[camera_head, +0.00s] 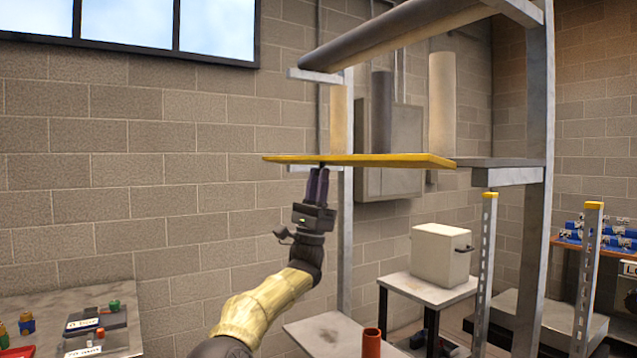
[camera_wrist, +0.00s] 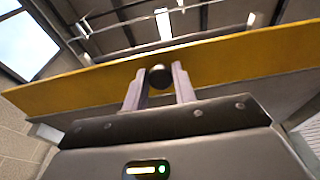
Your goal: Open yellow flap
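The yellow flap (camera_head: 385,160) is a long thin board that lies about level at the lower edge of the rack, with its near edge toward me. In the wrist view the flap (camera_wrist: 235,55) spans the picture as a wide yellow band, with its grey underside below. A dark round knob (camera_wrist: 159,76) sits on the band. My gripper (camera_head: 318,170) reaches up from below to the flap's edge, left of its middle.
Upright cylinders (camera_head: 442,105) stand behind the flap, and a thick grey bar (camera_head: 395,35) runs above it. The rack's metal post (camera_head: 537,130) is at right. A white box (camera_head: 440,255) stands on a small table below. Open space lies left of the flap before the block wall.

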